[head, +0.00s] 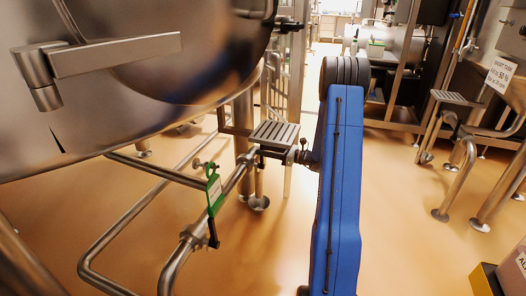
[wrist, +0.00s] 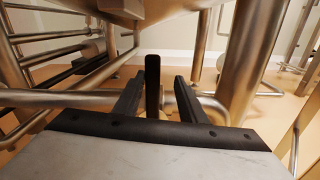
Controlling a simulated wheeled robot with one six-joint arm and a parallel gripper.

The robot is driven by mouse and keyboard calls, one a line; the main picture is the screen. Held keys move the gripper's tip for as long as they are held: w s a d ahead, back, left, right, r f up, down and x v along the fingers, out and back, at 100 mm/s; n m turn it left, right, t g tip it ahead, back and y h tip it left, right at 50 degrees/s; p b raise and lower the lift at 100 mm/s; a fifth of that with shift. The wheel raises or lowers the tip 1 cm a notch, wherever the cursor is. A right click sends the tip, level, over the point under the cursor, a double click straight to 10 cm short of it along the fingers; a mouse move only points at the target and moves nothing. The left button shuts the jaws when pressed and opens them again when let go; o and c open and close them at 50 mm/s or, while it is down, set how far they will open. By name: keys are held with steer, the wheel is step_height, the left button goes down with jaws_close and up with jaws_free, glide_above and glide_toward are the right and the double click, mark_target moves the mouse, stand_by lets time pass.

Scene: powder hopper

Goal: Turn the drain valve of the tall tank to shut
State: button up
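In the wrist view, my gripper (wrist: 158,88) is open. A black upright handle (wrist: 152,85) stands between its two dark fingers, nearer the left finger, with a clear gap on the right. I cannot tell from this view which valve the handle belongs to. In the head view, my blue arm hides the gripper. A large steel tank (head: 215,55) fills the upper left. Under it, a pipe valve carries a green tag (head: 214,190) and a black handle (head: 213,236) pointing down. The tag's text is too small to read.
A grated step (head: 275,134) stands left of my arm. Steel pipes (head: 130,225) run low at the left. A white sign (head: 500,72) on the right appears to read "short tank". A box (head: 512,272) sits at bottom right. Orange floor (head: 405,235) is clear right of my arm.

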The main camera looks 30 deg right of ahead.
steer(key=v, duration=1.6)
steer(key=shift+d, duration=0.2)
steer(key=shift+s, duration=0.15)
